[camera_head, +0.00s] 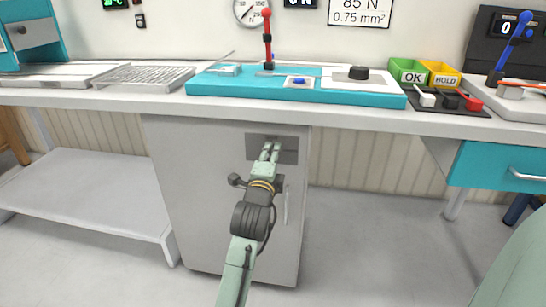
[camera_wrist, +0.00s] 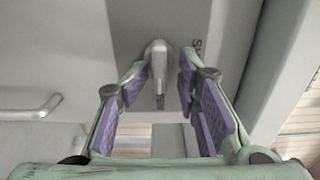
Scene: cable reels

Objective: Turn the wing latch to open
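The wing latch (camera_wrist: 158,62) is a grey metal piece with a rounded hub and a narrow wing, on the front of the grey cabinet (camera_head: 215,215). In the wrist view its wing points down the picture, between my fingers. My gripper (camera_head: 269,148) is in front of the dark plate (camera_head: 290,147) near the cabinet's top. In the wrist view my gripper (camera_wrist: 161,80) is open, its purple-padded fingers on either side of the latch, with gaps visible. In the head view my gripper hides the latch. The cabinet door looks closed.
A vertical bar handle (camera_head: 286,205) is on the cabinet front, right of my arm; it also shows in the wrist view (camera_wrist: 35,108). The worktop (camera_head: 120,101) overhangs the cabinet. A low shelf (camera_head: 85,195) stands left; the floor to the right is clear.

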